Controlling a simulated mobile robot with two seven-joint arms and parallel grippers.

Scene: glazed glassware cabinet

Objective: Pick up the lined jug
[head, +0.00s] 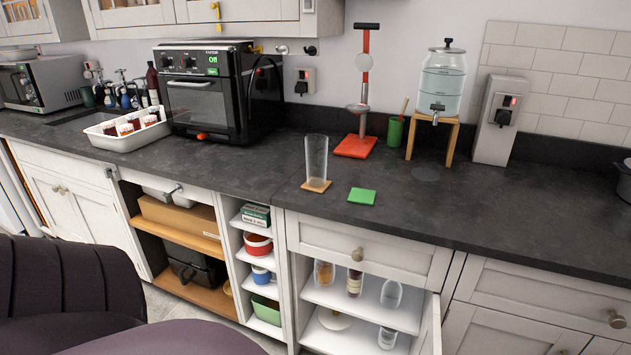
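Several glass vessels stand in the open lower cabinet. On its upper shelf are a clear vessel with an amber tint (324,272), a dark bottle with a pale label (354,283) and a clear glass vessel (391,296). Another clear vessel (387,337) stands on the shelf below. A tall clear glass vessel (316,160) stands upright on a cork-coloured coaster (317,186) on the dark worktop. I cannot tell which of these is the lined jug; no lines are clear at this size. Neither of my grippers is in view.
The cabinet door (432,328) stands open at the right of the shelves. A green coaster (362,196), a red-based stand (356,146) and a water dispenser (442,85) are on the worktop. A dark padded chair (70,290) fills the lower left. The worktop's right part is mostly clear.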

